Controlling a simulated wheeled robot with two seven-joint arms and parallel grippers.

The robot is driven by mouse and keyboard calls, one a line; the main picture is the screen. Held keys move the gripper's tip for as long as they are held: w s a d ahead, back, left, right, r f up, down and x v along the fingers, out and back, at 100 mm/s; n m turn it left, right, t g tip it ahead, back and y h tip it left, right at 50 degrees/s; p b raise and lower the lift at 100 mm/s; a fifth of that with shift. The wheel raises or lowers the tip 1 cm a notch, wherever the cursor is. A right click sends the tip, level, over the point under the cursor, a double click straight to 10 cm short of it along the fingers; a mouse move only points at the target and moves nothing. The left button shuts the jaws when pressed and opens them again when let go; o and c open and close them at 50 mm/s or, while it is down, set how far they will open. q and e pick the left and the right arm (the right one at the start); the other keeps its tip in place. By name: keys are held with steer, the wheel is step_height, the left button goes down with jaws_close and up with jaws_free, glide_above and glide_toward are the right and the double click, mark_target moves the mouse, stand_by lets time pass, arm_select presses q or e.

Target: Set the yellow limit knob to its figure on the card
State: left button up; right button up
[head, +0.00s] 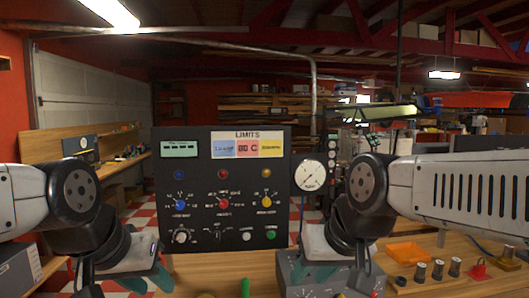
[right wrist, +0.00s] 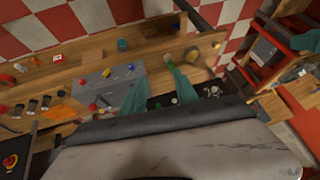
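The black panel (head: 215,257) stands upright in front of me in the head view. The yellow knob (head: 266,201) is at its right, below a yellow lamp (head: 265,174); its pointer is too small to read. The card (head: 246,135), headed LIMITS, is at the panel's top with blue, red and yellow fields. The red field seems to read 80 C; the yellow field's figure (head: 272,148) is too blurred to read. My left gripper (head: 138,280) is low left of the panel, its teal fingers apart. My right gripper (head: 326,274) is low right, open and empty, also in the right wrist view (right wrist: 150,80). Neither touches the knob.
Blue (head: 180,204) and red (head: 223,203) knobs sit left of the yellow one. Below are a white knob (head: 181,236) and white and green buttons. A round gauge (head: 310,175) stands at the panel's right edge. A grey box, an orange tray (head: 407,252) and several small parts occupy the right bench.

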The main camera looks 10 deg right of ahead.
mark_target(267, 203)
steer(key=shift+o, duration=1.7)
steer(key=shift+w, duration=0.4)
steer(key=w+f+m+t, duration=0.1)
steer(key=w+t, duration=0.3)
steer(key=w, duration=1.2)
steer(key=w+a+f+m+t+h, duration=0.1)
steer(key=w+f+t, duration=0.2)
steer(key=w, duration=1.3)
steer(key=w+f+t+h, duration=0.1)
steer(key=w+t, duration=0.3)
steer(key=w, duration=1.2)
steer(key=shift+w+a+f+m+t, duration=0.25)
steer(key=shift+a+f+m+t, duration=0.1)
steer(key=shift+f+m+t, duration=0.05)
steer(key=shift+c, duration=0.4)
jaws_close()
